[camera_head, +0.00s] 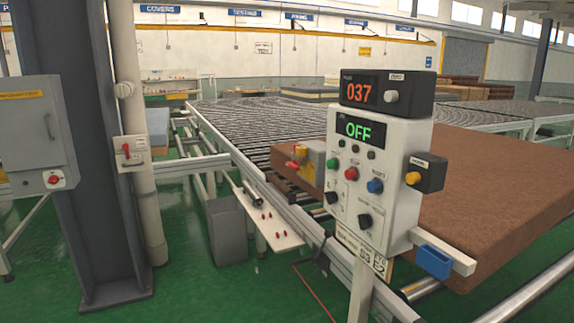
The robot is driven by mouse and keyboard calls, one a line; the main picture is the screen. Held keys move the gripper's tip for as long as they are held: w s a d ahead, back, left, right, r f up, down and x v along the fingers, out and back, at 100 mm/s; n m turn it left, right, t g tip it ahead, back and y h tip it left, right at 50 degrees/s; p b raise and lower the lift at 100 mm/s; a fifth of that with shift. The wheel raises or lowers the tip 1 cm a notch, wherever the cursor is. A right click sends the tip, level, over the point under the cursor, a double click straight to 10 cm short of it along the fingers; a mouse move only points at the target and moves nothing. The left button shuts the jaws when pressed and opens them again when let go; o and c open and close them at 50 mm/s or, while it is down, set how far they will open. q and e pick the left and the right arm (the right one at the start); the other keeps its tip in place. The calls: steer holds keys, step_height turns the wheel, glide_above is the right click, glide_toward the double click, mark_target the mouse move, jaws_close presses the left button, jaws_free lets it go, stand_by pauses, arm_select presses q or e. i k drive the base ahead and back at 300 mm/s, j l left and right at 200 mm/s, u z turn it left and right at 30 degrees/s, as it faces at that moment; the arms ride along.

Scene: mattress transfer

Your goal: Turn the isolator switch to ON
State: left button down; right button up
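Two red switches show at the left, and I cannot read which is labelled as the isolator switch. One is a red handle (126,151) on a small pale box (137,161) fixed to the post. The other is a red rotary knob (54,179) on the lower front of a grey cabinet (32,135). The control console (376,185) stands at centre right; its screen (358,130) reads OFF in green, and the counter box (387,94) above reads 037. Neither of my grippers is in view.
A dark steel column (88,150) and a pale pipe (135,90) stand between the cabinet and the conveyor. A roller conveyor (240,125) runs behind the console. A large brown mattress block (480,185) lies at the right. Green floor (190,285) is open at the lower left.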

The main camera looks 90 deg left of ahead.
mark_target(295, 165)
steer(key=k+j+u, duration=0.1)
steer(key=u, duration=2.6)
steer(key=i+j+z, duration=0.1)
steer(key=i+j, duration=0.3)
steer(key=i+j+z, duration=0.1)
steer(key=i+j, duration=0.25)
steer(key=j, duration=0.25)
